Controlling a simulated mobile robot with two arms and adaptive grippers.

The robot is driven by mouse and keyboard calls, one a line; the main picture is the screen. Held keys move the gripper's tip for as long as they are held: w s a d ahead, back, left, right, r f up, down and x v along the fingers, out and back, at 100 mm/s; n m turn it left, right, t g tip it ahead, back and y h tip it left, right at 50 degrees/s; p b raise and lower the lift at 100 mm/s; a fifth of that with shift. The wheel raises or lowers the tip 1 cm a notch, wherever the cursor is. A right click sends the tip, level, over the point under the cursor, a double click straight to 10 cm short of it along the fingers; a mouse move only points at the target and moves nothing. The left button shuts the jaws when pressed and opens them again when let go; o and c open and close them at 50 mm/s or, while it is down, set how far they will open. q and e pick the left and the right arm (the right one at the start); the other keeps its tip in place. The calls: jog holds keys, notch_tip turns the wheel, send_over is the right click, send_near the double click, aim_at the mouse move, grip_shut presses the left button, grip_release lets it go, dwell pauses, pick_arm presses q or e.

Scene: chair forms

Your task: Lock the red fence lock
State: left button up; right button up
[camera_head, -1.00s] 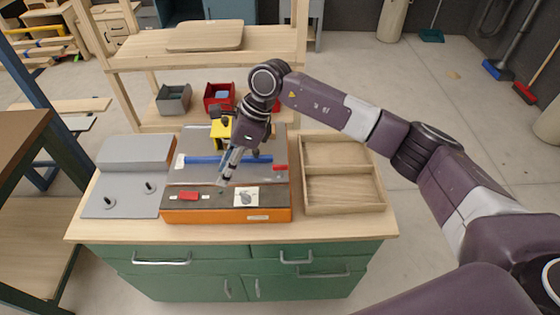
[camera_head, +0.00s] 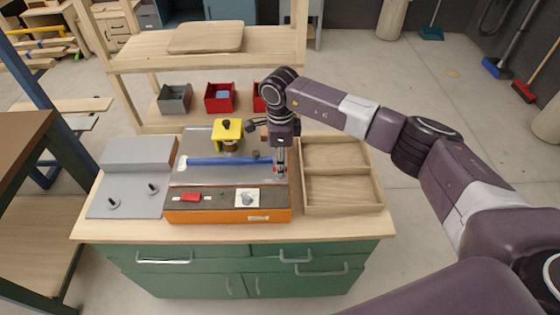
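The machine (camera_head: 225,213) on the bench has an orange base, a grey plate, a blue fence bar (camera_head: 215,161) and a yellow head (camera_head: 228,130). The red fence lock (camera_head: 275,169) is at the right end of the blue bar, and only a small bit of red shows beside my fingers. My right gripper (camera_head: 280,174) points straight down over this lock, its fingers close together. The fingers hide most of the lock, so I cannot tell whether they grip it. My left gripper is not in view.
A red button (camera_head: 190,197) and a round knob (camera_head: 246,198) sit on the machine's front panel. A two-compartment wooden tray (camera_head: 343,208) stands close on the right. A grey plate with pegs (camera_head: 128,199) lies left. Small bins (camera_head: 219,98) stand on the shelf behind.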

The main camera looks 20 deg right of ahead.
jog(key=shift+c, duration=0.4)
grip_shut()
jog(key=shift+f+m+b, duration=0.2)
jog(key=shift+m+b, duration=1.05)
jog(key=shift+m, duration=0.35)
jog(key=m+b, duration=0.2)
jog(key=m, duration=0.2)
jog(key=shift+b, duration=0.3)
jog(key=m+b, duration=0.2)
jog(key=m, duration=0.3)
jog(key=shift+r+m, duration=0.1)
jog(key=shift+m, duration=0.3)
jog(key=shift+r+m+b, duration=0.15)
jog(key=shift+m+b, duration=0.75)
jog(key=shift+m, duration=1.6)
jog(key=shift+w, duration=0.1)
